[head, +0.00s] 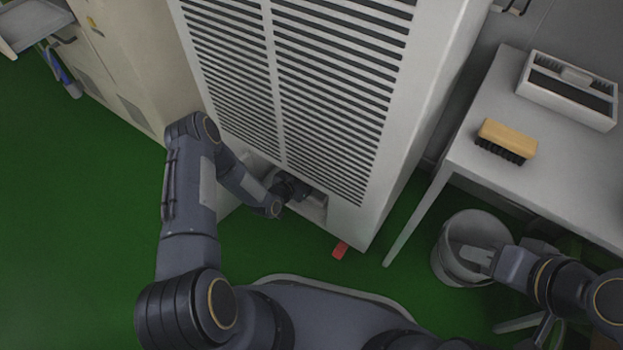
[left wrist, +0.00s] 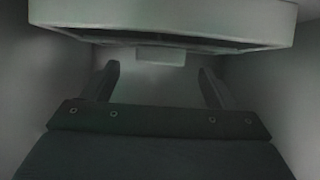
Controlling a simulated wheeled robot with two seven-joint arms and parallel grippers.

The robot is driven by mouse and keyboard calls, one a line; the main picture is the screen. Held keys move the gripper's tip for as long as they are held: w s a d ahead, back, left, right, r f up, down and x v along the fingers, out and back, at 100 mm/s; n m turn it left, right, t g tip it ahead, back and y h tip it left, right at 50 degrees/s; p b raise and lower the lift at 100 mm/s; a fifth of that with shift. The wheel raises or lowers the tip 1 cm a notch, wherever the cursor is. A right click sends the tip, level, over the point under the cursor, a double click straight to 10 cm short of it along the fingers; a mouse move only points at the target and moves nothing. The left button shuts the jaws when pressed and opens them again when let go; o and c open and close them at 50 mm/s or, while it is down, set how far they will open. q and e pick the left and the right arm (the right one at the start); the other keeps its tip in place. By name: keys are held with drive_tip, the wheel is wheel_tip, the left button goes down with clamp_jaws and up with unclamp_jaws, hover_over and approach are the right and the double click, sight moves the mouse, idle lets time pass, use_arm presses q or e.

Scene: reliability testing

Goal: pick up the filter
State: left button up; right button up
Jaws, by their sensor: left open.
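In the left wrist view, a pale framed piece with a dark underside and a small block-shaped grip, seemingly the filter (left wrist: 190,14), spans the top inside a compartment. My left gripper (left wrist: 158,76) is open, its two fingers apart on either side of the grip's position; I see no contact. In the head view, my left gripper (head: 297,189) is inside the low opening of a tall louvred cabinet (head: 330,75), partly hidden. A similar white framed unit with a dark inside and a grip (head: 572,101) lies on the table. My right gripper (head: 480,259) is over a bin; its jaw opening is unclear.
A wooden brush (head: 508,137) lies on the grey table (head: 560,185) at right. The grey bin (head: 452,262) stands below it. A small red piece (head: 340,250) lies on the green floor by the cabinet. A beige cabinet (head: 135,50) stands at left. The compartment walls are close around my left gripper.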

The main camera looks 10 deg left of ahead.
use_arm(q)
drive_tip(key=shift+b+x, duration=0.4)
drive_tip(key=shift+x, duration=1.1)
drive_tip(key=c, duration=1.1)
drive_tip(key=shift+c, duration=0.2)
drive_tip(key=shift+r, duration=0.1)
